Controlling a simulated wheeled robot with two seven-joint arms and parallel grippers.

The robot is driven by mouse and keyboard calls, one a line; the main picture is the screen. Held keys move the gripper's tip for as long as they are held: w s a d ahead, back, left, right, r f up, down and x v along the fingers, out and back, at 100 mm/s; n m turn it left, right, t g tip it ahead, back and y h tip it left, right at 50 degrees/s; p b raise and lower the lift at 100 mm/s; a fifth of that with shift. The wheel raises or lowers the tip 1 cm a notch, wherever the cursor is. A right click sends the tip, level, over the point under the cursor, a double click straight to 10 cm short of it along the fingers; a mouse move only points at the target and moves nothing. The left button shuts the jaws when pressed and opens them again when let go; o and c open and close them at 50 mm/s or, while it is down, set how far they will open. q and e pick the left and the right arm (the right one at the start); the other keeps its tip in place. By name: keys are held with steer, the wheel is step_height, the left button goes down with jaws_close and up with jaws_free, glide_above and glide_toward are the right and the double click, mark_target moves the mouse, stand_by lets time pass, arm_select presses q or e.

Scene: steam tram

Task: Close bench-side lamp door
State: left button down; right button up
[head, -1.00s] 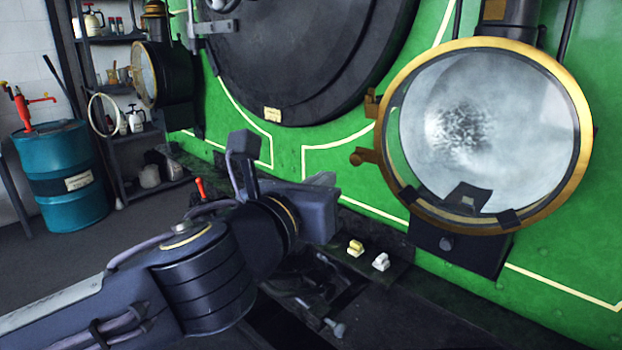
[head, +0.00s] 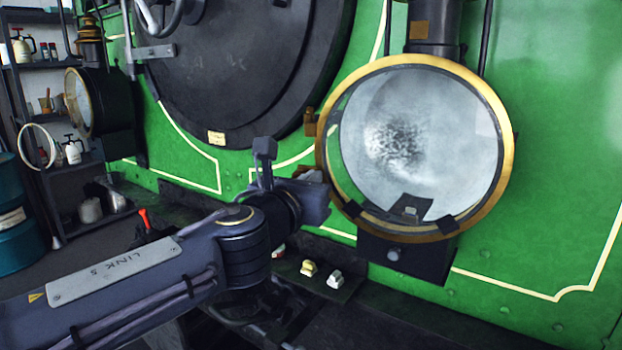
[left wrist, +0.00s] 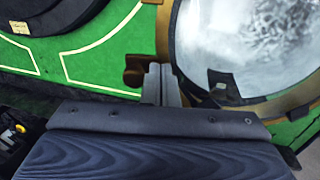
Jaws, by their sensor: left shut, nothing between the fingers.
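The large round lamp has a brass-rimmed glass door (head: 483,224) at right in the head view. Green shows through the glass left of the pale reflector. I cannot tell how far the door stands from the lamp body. A brass lug (head: 310,120) sits beside the rim's upper left. My left gripper (head: 322,186) is shut and empty near the rim's lower left. In the left wrist view its fingertips (left wrist: 161,72) lie between a brass lug (left wrist: 134,76) and the glass; contact is unclear. My right gripper is not in view.
A second brass-rimmed lamp (head: 103,100) stands at far left, before shelves (head: 62,160) with bottles. A teal drum (head: 15,235) is at the left edge. A dark round door (head: 250,70) is on the green front. Small yellow (head: 309,268) and white (head: 334,280) pieces lie below my gripper.

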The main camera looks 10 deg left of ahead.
mark_target(313, 168)
arm_select(q)
steer(key=shift+w, duration=0.25)
steer(key=w, duration=0.7)
steer(key=shift+s+a+r, duration=0.15)
steer(key=shift+s+r, duration=0.05)
steer(key=shift+r, duration=0.05)
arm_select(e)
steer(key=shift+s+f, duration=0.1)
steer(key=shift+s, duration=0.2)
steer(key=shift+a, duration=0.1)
